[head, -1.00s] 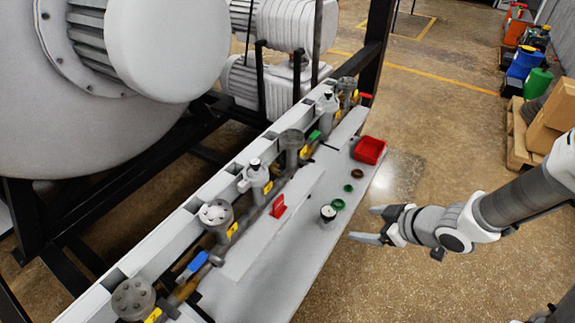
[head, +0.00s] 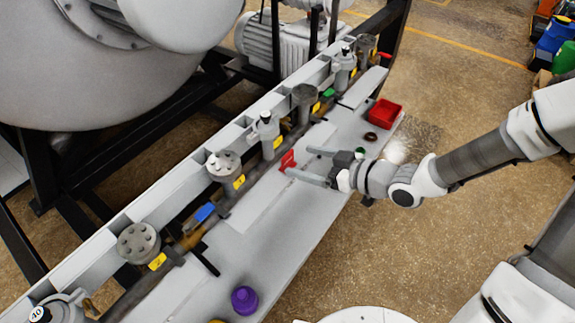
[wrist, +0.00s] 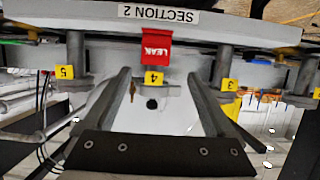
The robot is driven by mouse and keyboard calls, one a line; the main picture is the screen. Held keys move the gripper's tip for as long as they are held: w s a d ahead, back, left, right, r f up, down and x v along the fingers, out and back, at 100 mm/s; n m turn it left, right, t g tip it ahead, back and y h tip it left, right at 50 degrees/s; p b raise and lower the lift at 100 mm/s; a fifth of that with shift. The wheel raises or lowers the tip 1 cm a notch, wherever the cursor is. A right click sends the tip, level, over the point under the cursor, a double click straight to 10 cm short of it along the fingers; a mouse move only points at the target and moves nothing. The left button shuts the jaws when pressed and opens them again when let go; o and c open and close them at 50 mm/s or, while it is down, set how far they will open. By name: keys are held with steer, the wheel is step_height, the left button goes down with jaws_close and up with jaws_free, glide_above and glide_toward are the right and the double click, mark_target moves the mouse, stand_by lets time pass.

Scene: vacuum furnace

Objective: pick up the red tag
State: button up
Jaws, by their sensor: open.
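The red tag (head: 288,160) stands upright on the grey ledge beside the row of valves. In the wrist view the red tag (wrist: 157,48) reads LEAK and shows just beyond the gap between the fingertips, roughly centred. My gripper (head: 300,162) is open, with its fingertips close to the tag on its right side. In the wrist view both fingers of my gripper (wrist: 158,75) are spread and nothing is between them. I cannot tell whether a fingertip touches the tag.
A red tray (head: 383,113) and a brown ring (head: 370,137) lie farther along the ledge. A purple object (head: 245,300) sits at its near end. Valves, one with a blue handle (head: 204,212), and yellow number labels (wrist: 154,78) line the pipe. The ledge between is mostly clear.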

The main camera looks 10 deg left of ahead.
mark_target(289, 155)
steer(key=shift+w+b+x, duration=0.2)
steer(key=shift+b+x, duration=0.15)
steer(key=shift+x, duration=1.25)
steer(key=shift+w+b+x, duration=0.2)
steer(key=shift+b+x, duration=0.15)
steer(key=shift+x, duration=1.2)
steer(key=shift+d, duration=0.15)
steer(key=c, duration=1.4)
